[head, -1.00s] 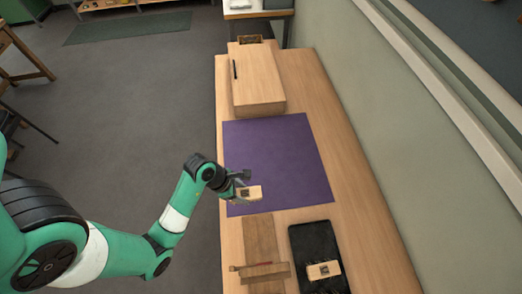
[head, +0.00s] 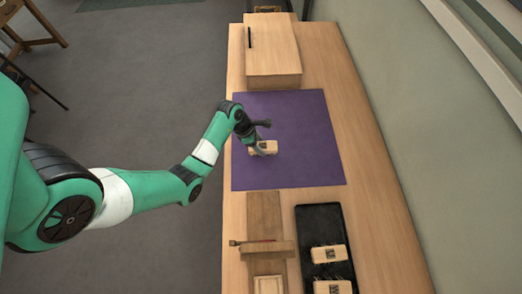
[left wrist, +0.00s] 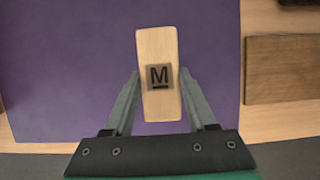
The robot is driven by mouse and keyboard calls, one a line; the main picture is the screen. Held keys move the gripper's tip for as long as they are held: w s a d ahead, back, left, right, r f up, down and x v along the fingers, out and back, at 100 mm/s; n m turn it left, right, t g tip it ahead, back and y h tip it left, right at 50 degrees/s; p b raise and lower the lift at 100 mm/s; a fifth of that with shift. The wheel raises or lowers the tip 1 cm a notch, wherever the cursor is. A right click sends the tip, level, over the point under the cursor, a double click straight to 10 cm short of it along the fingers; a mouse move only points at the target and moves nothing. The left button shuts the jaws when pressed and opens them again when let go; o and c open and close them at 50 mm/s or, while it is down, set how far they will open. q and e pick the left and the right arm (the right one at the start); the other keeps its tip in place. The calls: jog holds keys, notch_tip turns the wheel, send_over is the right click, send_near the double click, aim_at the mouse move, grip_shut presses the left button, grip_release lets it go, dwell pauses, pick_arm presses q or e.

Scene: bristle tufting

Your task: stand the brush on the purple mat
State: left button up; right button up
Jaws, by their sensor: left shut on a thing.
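The brush (head: 266,147) is a pale wooden block, seen in the left wrist view (left wrist: 158,42) from above with a dark "M" plate on its top. My left gripper (head: 258,146) is shut on it, one finger on each long side. They are over the left-middle part of the purple mat (head: 305,165). I cannot tell whether the brush touches the mat, and its underside and bristles are hidden. The mat also fills much of the left wrist view (left wrist: 60,60). My right gripper is not in view.
A black tray (head: 311,221) at the front right holds two wooden blocks with bristles and "M" marks. A wooden board and bar (head: 263,250) lie in front of the mat. A wooden box (head: 273,50) stands behind it. The rest of the mat is clear.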

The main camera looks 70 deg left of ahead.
pick_arm(q)
notch_tip(320, 180, down, 4)
jog(key=shift+w+a+r+b, duration=0.1)
jog(key=shift+a+b, duration=0.05)
jog(key=shift+b, duration=0.95)
jog(key=shift+r, duration=0.15)
jog(key=shift+f, duration=0.2)
jog(key=o, duration=1.3)
jog(key=p+v, duration=0.5)
jog(key=v, duration=0.6)
jog(key=shift+r, duration=0.45)
jog(key=shift+a+r, duration=0.1)
jog(key=shift+r, duration=0.15)
